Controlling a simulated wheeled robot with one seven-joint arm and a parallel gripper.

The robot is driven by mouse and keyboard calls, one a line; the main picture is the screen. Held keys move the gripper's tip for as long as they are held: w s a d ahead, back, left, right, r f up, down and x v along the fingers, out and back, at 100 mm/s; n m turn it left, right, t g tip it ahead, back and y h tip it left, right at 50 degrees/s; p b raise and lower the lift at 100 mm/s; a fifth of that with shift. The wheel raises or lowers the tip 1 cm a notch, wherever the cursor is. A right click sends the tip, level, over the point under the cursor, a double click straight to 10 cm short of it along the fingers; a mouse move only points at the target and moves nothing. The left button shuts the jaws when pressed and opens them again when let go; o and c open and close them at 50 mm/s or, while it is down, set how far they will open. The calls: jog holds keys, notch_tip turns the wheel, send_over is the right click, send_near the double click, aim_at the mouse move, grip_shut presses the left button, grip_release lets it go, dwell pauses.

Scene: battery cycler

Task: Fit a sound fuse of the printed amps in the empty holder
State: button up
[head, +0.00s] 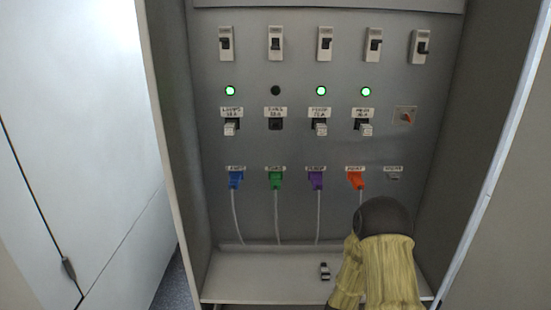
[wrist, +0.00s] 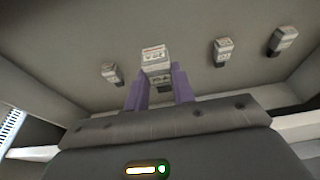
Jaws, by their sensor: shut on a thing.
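The empty holder (head: 275,124) shows as a dark socket, second from left in the panel's holder row, under an unlit lamp (head: 275,90). The label (head: 275,111) above it is too small to read surely. My gripper (wrist: 157,78), with purple fingers, is shut on a pale fuse (wrist: 153,54) with a printed face that I cannot read clearly. In the head view my arm hides the gripper. Other similar fuses show in the wrist view: one at left (wrist: 110,71), one at right (wrist: 223,48) and one at far right (wrist: 284,38). A small fuse-like piece (head: 325,270) lies on the shelf.
The other holders carry fuses: left (head: 231,127), third (head: 320,128) and fourth (head: 365,128), under green lamps. Switches line the top. Coloured plugs, such as the green one (head: 275,179), and grey cables hang below the holders. Side walls flank the cabinet; the left shelf (head: 245,286) is clear.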

notch_tip(320, 180, up, 14)
jog(key=p, duration=1.2)
jog(key=shift+f, duration=0.15)
